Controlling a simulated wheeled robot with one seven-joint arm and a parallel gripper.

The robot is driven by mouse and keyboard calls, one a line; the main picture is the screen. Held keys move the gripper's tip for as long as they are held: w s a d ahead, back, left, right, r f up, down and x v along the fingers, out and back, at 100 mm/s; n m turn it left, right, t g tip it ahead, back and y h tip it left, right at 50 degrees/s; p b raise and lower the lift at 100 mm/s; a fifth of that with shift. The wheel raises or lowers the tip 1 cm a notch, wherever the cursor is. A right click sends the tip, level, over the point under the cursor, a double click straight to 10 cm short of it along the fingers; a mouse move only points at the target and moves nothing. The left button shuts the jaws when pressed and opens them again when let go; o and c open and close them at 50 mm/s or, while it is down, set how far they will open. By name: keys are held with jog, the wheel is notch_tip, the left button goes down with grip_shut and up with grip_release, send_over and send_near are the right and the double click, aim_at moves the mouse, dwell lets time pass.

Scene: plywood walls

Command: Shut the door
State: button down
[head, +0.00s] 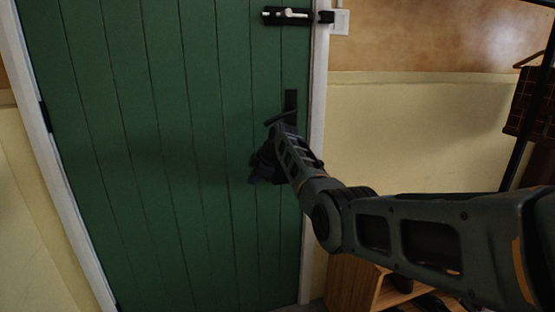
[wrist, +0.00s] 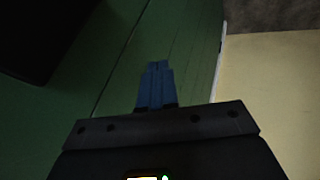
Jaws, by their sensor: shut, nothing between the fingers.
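The green plank door (head: 165,120) fills the left and middle of the head view and looks flush in its white frame (head: 314,110). A dark lever handle (head: 290,105) sits near its right edge, partly hidden by my arm. A bolt (head: 287,14) with a white knob is at the top right of the door. My gripper (head: 256,178) is in front of the door just below the handle. In the wrist view my gripper (wrist: 157,70) has its blue fingers together and empty, with the green door (wrist: 120,60) behind them. I cannot tell whether the fingertips touch the door.
A cream and tan wall (head: 420,130) is right of the door frame. A wooden shelf unit (head: 352,285) stands low at the right, under my arm. A dark garment (head: 525,100) hangs at the far right. A white switch (head: 340,21) is on the wall.

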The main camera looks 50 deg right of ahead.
jog(key=p+v, duration=0.1)
jog(key=v, duration=0.9)
jog(key=shift+s+d, duration=0.2)
jog(key=shift+s, duration=0.1)
jog(key=shift+f, duration=0.15)
